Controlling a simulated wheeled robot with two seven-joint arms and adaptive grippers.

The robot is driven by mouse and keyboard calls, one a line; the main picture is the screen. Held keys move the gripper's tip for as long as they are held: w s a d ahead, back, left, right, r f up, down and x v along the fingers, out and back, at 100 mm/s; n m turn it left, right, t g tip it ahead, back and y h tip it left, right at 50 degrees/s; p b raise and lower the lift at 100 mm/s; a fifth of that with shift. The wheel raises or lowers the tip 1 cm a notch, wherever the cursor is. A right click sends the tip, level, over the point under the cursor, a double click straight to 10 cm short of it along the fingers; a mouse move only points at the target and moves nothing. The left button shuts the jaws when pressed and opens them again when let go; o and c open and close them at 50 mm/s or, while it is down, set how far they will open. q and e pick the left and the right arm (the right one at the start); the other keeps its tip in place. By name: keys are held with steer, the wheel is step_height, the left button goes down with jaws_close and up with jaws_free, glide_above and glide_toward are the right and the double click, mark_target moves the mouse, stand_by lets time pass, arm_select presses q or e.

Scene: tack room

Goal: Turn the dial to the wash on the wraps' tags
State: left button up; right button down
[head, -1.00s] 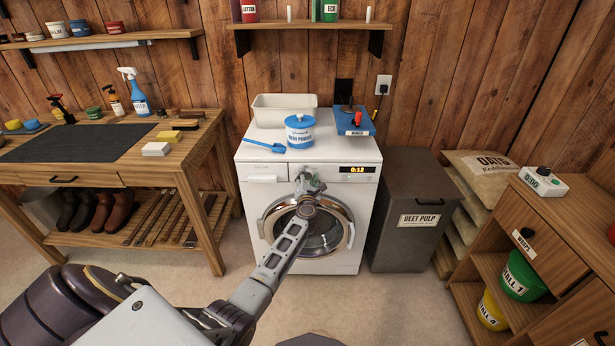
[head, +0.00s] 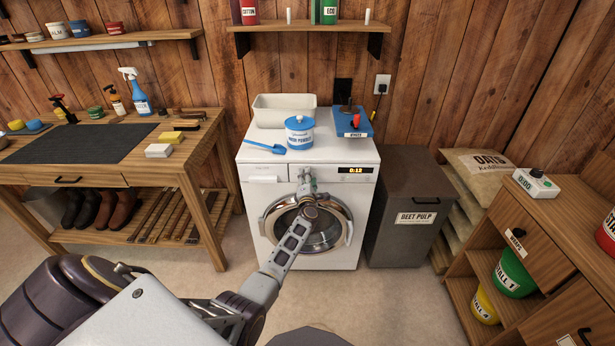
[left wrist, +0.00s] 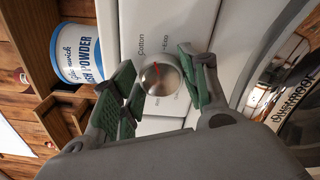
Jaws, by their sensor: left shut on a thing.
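The white washing machine (head: 262,205) stands against the back wall, its round door closed and its display (head: 355,170) reading 0:12. My left gripper (head: 306,178) reaches its front panel and covers the dial in the head view. In the left wrist view the silver dial (left wrist: 160,79) with a red pointer mark sits between the green-padded fingers of my left gripper (left wrist: 162,84), which is shut on it. The labels "Cotton" and what looks like "Eco" show beside the dial; others are partly hidden. I cannot make out any wraps or their tags. My right gripper is out of view.
A beet pulp bin (head: 405,205) stands close on the right, a wooden workbench (head: 195,150) on the left.

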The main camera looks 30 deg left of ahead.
arm_select(q)
steer(key=shift+d+f+m+p, duration=0.1)
steer(key=shift+m+p, duration=0.9)
steer(key=shift+m, duration=1.3)
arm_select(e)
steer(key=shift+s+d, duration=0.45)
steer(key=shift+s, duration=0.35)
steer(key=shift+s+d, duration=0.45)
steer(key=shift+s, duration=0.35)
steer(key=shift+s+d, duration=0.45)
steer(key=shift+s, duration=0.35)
arm_select(q)
steer(key=o, duration=1)
steer(key=shift+w, duration=0.1)
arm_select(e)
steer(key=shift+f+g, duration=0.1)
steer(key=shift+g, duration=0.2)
arm_select(q)
steer(key=shift+v, duration=3.8)
